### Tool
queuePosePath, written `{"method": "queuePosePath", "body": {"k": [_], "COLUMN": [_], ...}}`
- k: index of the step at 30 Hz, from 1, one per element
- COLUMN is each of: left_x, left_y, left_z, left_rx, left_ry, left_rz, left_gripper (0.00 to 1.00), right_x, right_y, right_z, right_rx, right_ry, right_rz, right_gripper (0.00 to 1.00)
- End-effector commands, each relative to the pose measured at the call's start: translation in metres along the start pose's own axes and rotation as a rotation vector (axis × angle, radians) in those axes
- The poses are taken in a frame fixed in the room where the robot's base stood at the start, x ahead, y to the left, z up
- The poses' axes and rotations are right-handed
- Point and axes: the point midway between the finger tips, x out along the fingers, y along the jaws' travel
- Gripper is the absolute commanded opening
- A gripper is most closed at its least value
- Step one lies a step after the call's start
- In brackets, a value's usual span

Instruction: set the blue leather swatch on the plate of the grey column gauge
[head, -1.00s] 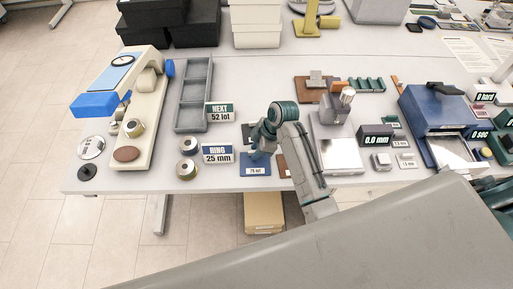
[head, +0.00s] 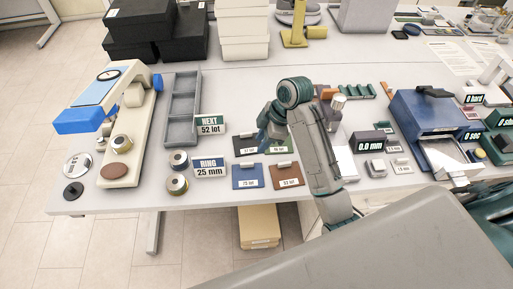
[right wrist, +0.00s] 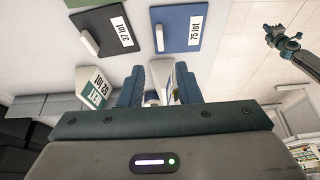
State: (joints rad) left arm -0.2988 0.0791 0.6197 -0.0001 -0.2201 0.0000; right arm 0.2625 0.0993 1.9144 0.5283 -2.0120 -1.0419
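The blue leather swatch (head: 246,178), labelled 75 lot, lies flat near the table's front edge. It also shows at the top of the right wrist view (right wrist: 173,27). The grey column gauge (head: 370,141) reads 0.0 mm; its pale plate (head: 345,163) is partly hidden behind my right arm. My right gripper (head: 266,142) hangs over the swatch group, just beyond the blue swatch. In the right wrist view its fingers (right wrist: 160,85) are apart with nothing held. A dark jointed arm part (right wrist: 284,42) there may be my left arm; its fingers are unclear.
Black (head: 244,144), green (head: 279,143) and brown (head: 286,176) swatches lie around the blue one. The RING 25 mm sign (head: 209,168) and metal rings (head: 177,184) stand left. A blue machine (head: 430,120) stands right of the gauge. A grey tray (head: 181,108) lies left.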

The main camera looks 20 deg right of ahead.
Motion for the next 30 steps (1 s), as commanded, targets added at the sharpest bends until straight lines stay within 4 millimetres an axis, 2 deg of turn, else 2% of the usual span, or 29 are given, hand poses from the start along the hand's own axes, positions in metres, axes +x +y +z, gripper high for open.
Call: {"method": "queuePosePath", "body": {"k": [2,5,9,12,16,18,26,30], "left_x": [-0.008,-0.008,-0.002,0.004,0.016,0.007,-0.002,-0.017], "left_y": [-0.001,-0.002,-0.002,-0.001,0.000,-0.001,-0.001,-0.002], "left_z": [-0.002,-0.001,0.000,0.001,0.002,0.001,0.000,-0.001], "left_rx": [0.000,0.000,0.001,0.001,0.001,0.000,0.000,0.000], "left_ry": [0.001,0.001,0.000,0.000,0.000,0.000,0.000,-0.001], "left_rz": [-0.001,-0.001,-0.001,-0.001,-0.001,-0.001,-0.001,-0.001], "left_gripper": [0.00,0.00,0.00,0.00,0.00,0.00,0.00,0.00], "right_x": [-0.008,-0.006,0.009,0.020,0.042,0.047,0.068,0.085], "right_y": [0.000,-0.006,-0.033,-0.040,-0.039,-0.040,-0.039,-0.038], "right_z": [-0.001,0.000,0.002,0.002,0.003,0.000,0.001,0.000], "right_rx": [0.001,0.000,0.000,0.000,0.000,0.003,0.000,0.002], "right_ry": [0.000,0.001,0.004,0.004,0.004,0.004,0.002,0.002], "right_rz": [0.000,-0.001,-0.003,0.000,-0.002,-0.004,-0.002,-0.005], "right_gripper": [0.35,0.54,0.82,1.00,1.00,1.00,1.00,1.00]}}
